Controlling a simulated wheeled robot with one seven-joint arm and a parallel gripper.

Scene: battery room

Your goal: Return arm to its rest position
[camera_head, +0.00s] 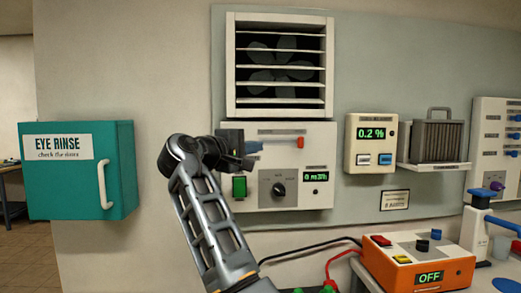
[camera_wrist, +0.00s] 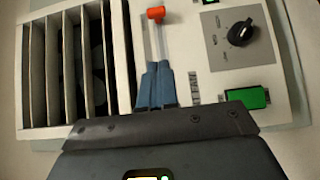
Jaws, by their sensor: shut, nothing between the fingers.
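My arm reaches up from the bottom of the head view to the fan control panel (camera_head: 322,160). My gripper (camera_head: 256,147) is in front of the panel's upper left part. Its blue fingers are together and empty in the wrist view (camera_wrist: 157,66). They point along a pale rod or slot toward a red-orange lever knob (camera_head: 300,142), which also shows in the wrist view (camera_wrist: 156,13). The knob is apart from the fingertips. Whether the fingers touch the panel I cannot tell.
A louvred fan (camera_head: 280,65) is above the panel. A black dial (camera_head: 278,189) and green switch (camera_head: 239,187) are close to my gripper. A teal eye rinse cabinet (camera_head: 80,170) is at left. An orange meter (camera_head: 415,265) with cables is at lower right. Bare wall lies between cabinet and panel.

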